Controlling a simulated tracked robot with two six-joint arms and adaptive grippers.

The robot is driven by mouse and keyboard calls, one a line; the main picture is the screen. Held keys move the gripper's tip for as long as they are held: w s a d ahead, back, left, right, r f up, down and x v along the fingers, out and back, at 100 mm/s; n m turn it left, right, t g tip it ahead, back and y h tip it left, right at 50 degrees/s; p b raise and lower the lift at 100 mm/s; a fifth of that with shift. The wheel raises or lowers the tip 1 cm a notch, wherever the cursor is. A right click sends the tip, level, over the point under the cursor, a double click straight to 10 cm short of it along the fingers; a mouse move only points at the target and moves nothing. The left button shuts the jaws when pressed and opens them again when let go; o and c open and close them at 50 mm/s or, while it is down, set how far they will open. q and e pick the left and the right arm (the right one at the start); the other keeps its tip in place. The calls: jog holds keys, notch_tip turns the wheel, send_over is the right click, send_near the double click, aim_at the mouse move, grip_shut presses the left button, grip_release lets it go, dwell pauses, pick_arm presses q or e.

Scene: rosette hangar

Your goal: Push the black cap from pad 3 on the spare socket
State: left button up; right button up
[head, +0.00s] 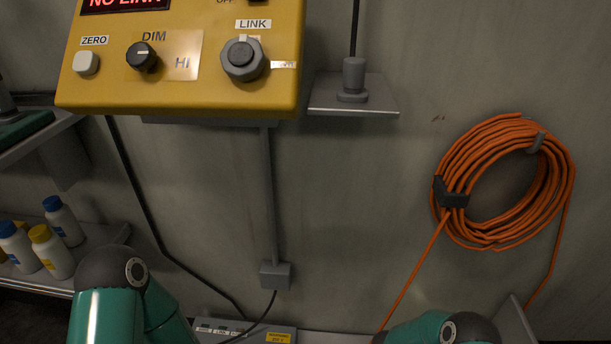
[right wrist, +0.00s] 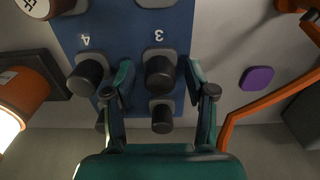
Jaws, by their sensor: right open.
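In the right wrist view, black caps stand on grey pads of a blue panel (right wrist: 120,20), whose numbers appear upside down. The black cap on pad 3 (right wrist: 160,73) lies between the two green fingers of my right gripper (right wrist: 161,84). The fingers are apart, with visible gaps on both sides of the cap. Another black cap (right wrist: 162,117) shows below it, and one stands on pad 4 (right wrist: 88,74) to the left. In the head view, a grey socket (head: 243,60) sits under LINK; I cannot tell whether it is the spare socket. My left gripper is not in view.
The yellow box (head: 180,95) hangs on the wall. A plug (head: 353,80) stands on a small bracket shelf (head: 380,97). An orange cable coil (head: 490,235) hangs at the right. Bottles (head: 52,250) stand at the lower left. A purple disc (right wrist: 257,78) and orange pipe (right wrist: 265,106) are right of the gripper.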

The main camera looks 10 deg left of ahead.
dwell(0.4)
grip_shut()
jog(key=shift+r, duration=0.15)
dwell(0.4)
jog(key=shift+r+p, duration=2.2)
jog(key=shift+r, duration=0.65)
